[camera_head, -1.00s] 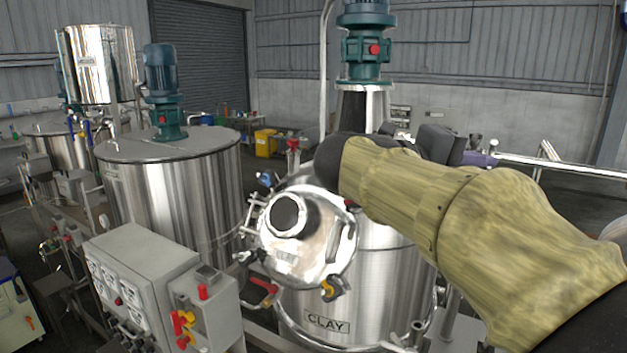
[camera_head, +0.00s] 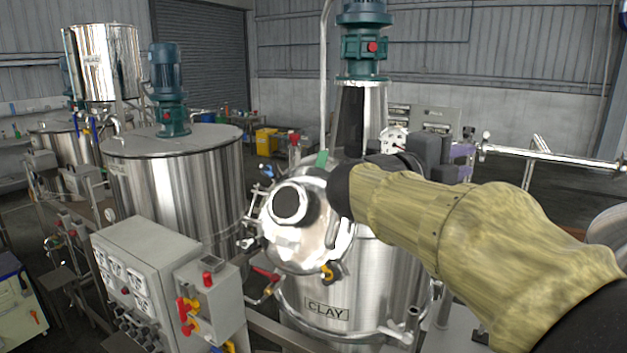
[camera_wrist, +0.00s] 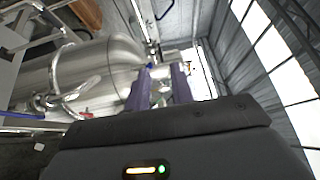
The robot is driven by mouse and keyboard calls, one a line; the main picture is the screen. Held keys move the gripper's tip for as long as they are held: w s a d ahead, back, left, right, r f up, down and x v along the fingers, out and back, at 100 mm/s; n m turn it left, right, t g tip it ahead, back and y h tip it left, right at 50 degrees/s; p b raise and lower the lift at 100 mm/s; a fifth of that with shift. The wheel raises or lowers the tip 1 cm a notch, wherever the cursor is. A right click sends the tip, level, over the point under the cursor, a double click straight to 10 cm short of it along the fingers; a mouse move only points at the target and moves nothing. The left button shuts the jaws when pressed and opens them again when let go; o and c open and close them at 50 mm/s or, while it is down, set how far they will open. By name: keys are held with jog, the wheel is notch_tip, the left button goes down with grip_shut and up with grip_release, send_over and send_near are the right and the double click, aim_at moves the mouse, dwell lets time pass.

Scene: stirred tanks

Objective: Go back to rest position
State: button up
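My arm in its yellowish sleeve reaches from the lower right across the front of the steel tank labelled CLAY (camera_head: 345,285). My gripper (camera_wrist: 160,82) shows in the wrist view as two purple fingers with a gap between them, and I see nothing held there. In the head view its dark wrist body and part of a purple finger show beyond the sleeve, right of the tank's motor column. My arm hides part of the tank's top and the right edge of its round hatch (camera_head: 285,240).
A grey control box (camera_head: 150,265) stands front left, with a smaller switch box (camera_head: 210,300) beside it. A second steel tank (camera_head: 180,185) with a green motor is at left. A horizontal steel pipe (camera_head: 550,156) runs at right, near the gripper. A steel vessel fills the wrist view's left.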

jog(key=w+a+f+n+t+y+b, duration=0.1)
jog(key=w+a+f+n+t+y, duration=0.1)
jog(key=w+f+n+t+y, duration=0.4)
jog(key=w+a+f+n+t+y+b, duration=0.1)
jog(key=w+a+f+n+t, duration=0.2)
jog(key=n, duration=0.4)
jog(key=s+a+f+n+g+y+b, duration=0.1)
jog(key=a+f+n+g+y, duration=0.2)
jog(key=f, duration=0.4)
jog(key=s+a+f+n+y+b, duration=0.1)
jog(key=f+n+y, duration=0.35)
jog(key=f, duration=0.25)
jog(key=s+a+f+n+g+y, duration=0.1)
jog(key=s+f+n+g, duration=0.15)
jog(key=f, duration=0.45)
jog(key=s+a+f+n+g+y, duration=0.1)
jog(key=s+f+n+g, duration=0.1)
jog(key=s+f+n, duration=0.3)
jog(key=s+d+f+n+g+b, duration=0.2)
jog(key=s+f+g, duration=0.5)
jog(key=s+f, duration=0.6)
jog(key=shift+s+d, duration=0.5)
jog(key=shift+s, duration=0.1)
jog(key=shift+f+g, duration=0.1)
jog(key=shift+g, duration=0.15)
